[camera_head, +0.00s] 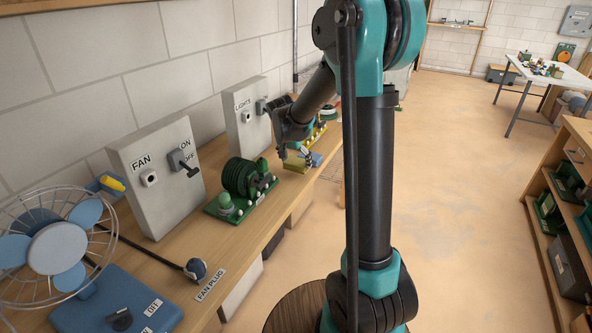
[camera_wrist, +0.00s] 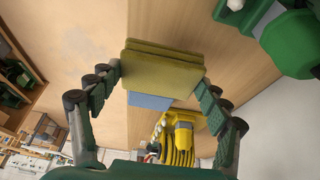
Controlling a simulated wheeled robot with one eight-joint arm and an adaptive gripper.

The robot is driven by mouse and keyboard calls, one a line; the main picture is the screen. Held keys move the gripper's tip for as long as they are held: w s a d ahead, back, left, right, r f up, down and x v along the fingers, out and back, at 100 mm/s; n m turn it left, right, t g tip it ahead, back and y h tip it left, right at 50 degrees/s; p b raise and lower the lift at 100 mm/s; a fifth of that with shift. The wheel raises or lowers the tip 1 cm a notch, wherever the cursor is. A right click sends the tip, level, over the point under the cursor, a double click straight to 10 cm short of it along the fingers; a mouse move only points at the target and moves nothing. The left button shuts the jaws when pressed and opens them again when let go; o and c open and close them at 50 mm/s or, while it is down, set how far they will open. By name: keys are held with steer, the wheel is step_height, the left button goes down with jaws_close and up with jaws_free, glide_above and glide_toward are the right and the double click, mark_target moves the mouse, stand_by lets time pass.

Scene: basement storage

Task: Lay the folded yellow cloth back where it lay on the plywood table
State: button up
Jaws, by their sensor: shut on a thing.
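The folded yellow cloth (camera_wrist: 163,68) is a flat olive-yellow layered block between the two fingers of my gripper (camera_wrist: 160,82) in the wrist view. The fingertips press on its left and right ends. In the head view the cloth (camera_head: 294,163) shows small under my gripper (camera_head: 296,150), over the front part of the wooden table (camera_head: 262,218). I cannot tell whether its underside touches the tabletop. A flat blue thing (camera_wrist: 150,101) shows just past the cloth, partly hidden by it; in the head view it (camera_head: 315,159) is right of the cloth.
A green coil device (camera_head: 240,180) stands left of the cloth. A yellow coiled thing (camera_wrist: 180,145) lies beyond the blue one. Switch boxes labelled FAN (camera_head: 157,175) and LIGHTS (camera_head: 245,118) stand along the wall. A blue fan (camera_head: 60,245) is at the near left. My arm hides part of the table.

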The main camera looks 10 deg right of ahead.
mark_target(295, 164)
steer(key=shift+f, duration=1.95)
steer(key=o, duration=1)
steer(key=shift+r, duration=0.1)
steer(key=v, duration=1.1)
steer(key=s+d+f+n+y, duration=0.1)
steer(key=s+d+f+n, duration=0.1)
steer(key=s, duration=0.6)
steer(key=s+d+f+n+y, duration=0.1)
steer(key=s+d+f+n, duration=0.1)
steer(key=s+f, duration=0.3)
steer(key=s+d+f+n, duration=0.3)
steer(key=s+f, duration=0.1)
steer(key=s, duration=0.9)
steer(key=shift+s+f+y, duration=0.2)
steer(key=shift+y, duration=0.2)
